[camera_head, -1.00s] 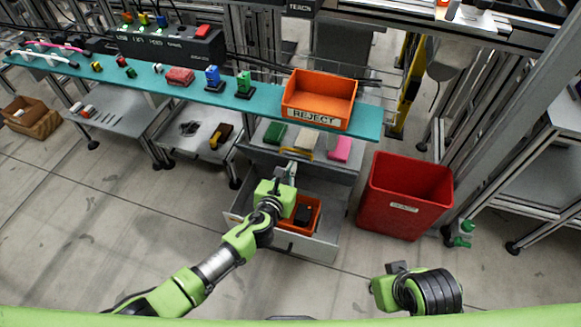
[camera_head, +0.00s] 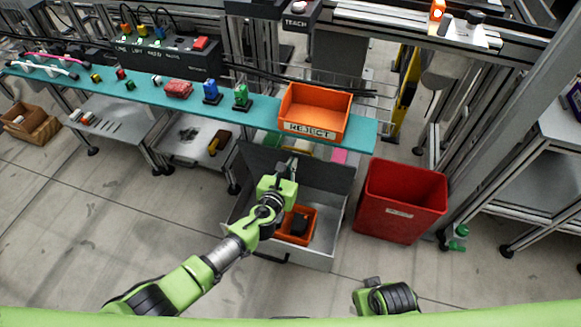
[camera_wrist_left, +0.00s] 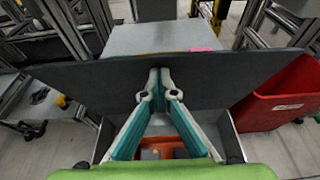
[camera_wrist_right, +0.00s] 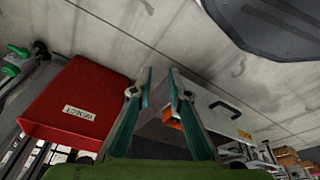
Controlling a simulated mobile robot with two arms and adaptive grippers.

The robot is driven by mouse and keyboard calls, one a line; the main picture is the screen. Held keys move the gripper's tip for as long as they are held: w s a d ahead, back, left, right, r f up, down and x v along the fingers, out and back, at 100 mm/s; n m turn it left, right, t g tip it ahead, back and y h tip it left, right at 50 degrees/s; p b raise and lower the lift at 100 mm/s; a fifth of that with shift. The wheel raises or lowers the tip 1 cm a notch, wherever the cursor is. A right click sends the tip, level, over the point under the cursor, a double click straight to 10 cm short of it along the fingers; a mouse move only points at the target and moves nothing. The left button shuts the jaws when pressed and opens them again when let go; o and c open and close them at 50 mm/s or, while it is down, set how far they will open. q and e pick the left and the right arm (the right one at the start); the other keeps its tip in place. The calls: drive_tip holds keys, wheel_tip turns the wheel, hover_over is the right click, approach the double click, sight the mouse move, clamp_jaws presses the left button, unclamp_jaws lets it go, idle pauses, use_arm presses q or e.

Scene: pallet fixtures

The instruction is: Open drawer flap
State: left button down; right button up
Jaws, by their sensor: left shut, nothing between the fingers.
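The grey drawer (camera_head: 322,225) stands pulled out low under the bench. Its dark flap (camera_head: 325,178) is raised at the drawer's back edge. In the left wrist view the flap (camera_wrist_left: 220,85) spans the width as a broad dark panel. My left gripper (camera_head: 288,166) is shut and empty, its fingertips in front of the flap; whether they touch it I cannot tell. The fingertips also show in the left wrist view (camera_wrist_left: 160,78). My right gripper (camera_wrist_right: 160,75) is open and empty, low near the floor, apart from the drawer.
An orange bin (camera_head: 297,238) with a dark item lies in the drawer. A red bin (camera_head: 400,215) stands just right of it. An orange reject tray (camera_head: 313,112) sits on the teal shelf (camera_head: 140,88) above. The floor in front is clear.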

use_arm(q)
drive_tip(key=shift+w+d+r, duration=0.2)
drive_tip(key=shift+w+r, duration=0.1)
drive_tip(key=shift+w, duration=0.3)
drive_tip(key=shift+w+d+r, duration=0.2)
drive_tip(key=shift+w+r, duration=0.1)
drive_tip(key=shift+w, duration=0.25)
drive_tip(key=shift+w+d+r, duration=0.1)
drive_tip(key=shift+w+r, duration=0.6)
drive_tip(key=shift+r, duration=0.2)
drive_tip(key=shift+w+d+r, duration=0.15)
drive_tip(key=shift+r, duration=0.1)
use_arm(e)
drive_tip(key=shift+s+a+f, duration=0.1)
drive_tip(key=shift+s+a, duration=0.1)
drive_tip(key=shift+s, duration=0.15)
use_arm(q)
drive_tip(key=shift+s+f, duration=0.3)
drive_tip(key=shift+s, duration=0.4)
drive_tip(key=f+v, duration=0.2)
drive_tip(key=v, duration=0.9)
drive_tip(key=shift+s+a+r, duration=0.15)
drive_tip(key=shift+s+a, duration=0.25)
drive_tip(key=shift+s, duration=0.25)
use_arm(e)
drive_tip(key=shift+w+d+f, duration=0.25)
drive_tip(key=shift+w+f, duration=0.05)
